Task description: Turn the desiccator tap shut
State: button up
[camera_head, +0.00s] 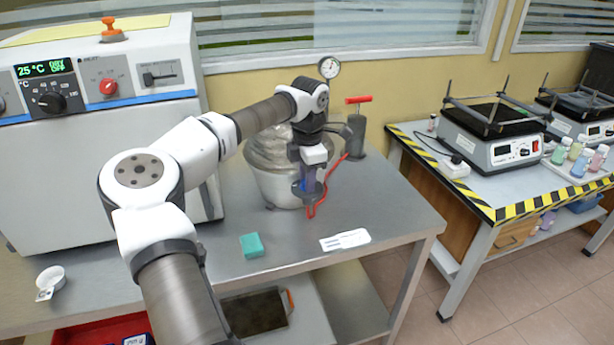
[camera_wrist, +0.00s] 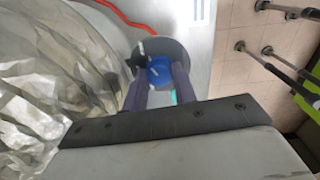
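The desiccator (camera_head: 280,175) is a clear glass vessel on the steel bench, behind my forearm; its glass fills the left of the wrist view (camera_wrist: 50,80). A round dark disc stands at its right side with a blue tap knob (camera_wrist: 159,70) on it. My gripper (camera_head: 307,185) points down over this disc, beside the vessel. In the wrist view the two dark fingers (camera_wrist: 158,82) are apart, one on each side of the blue knob. I cannot tell whether they touch it. The knob is mostly hidden in the head view.
A red hose (camera_head: 317,208) runs from the disc toward a hand pump (camera_head: 353,130) with a red handle. A teal block (camera_head: 252,245) and a white card (camera_head: 345,240) lie at the bench front. An oven (camera_head: 100,150) stands left. A pressure gauge (camera_head: 329,68) rises behind.

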jog(key=shift+n, duration=0.3)
jog(key=n+b, duration=0.1)
jog(key=n, duration=0.4)
jog(key=shift+n+b, duration=0.3)
jog(key=n, duration=0.5)
jog(key=shift+d+b, duration=0.1)
jog(key=shift+b, duration=0.3)
jog(key=shift+n, duration=0.4)
jog(key=shift+r, duration=0.1)
jog(key=o, duration=0.7)
jog(key=r, duration=0.4)
jog(key=r+b, duration=0.1)
jog(key=r, duration=0.8)
jog(key=shift+d+r, duration=0.3)
jog(key=shift+r, duration=0.1)
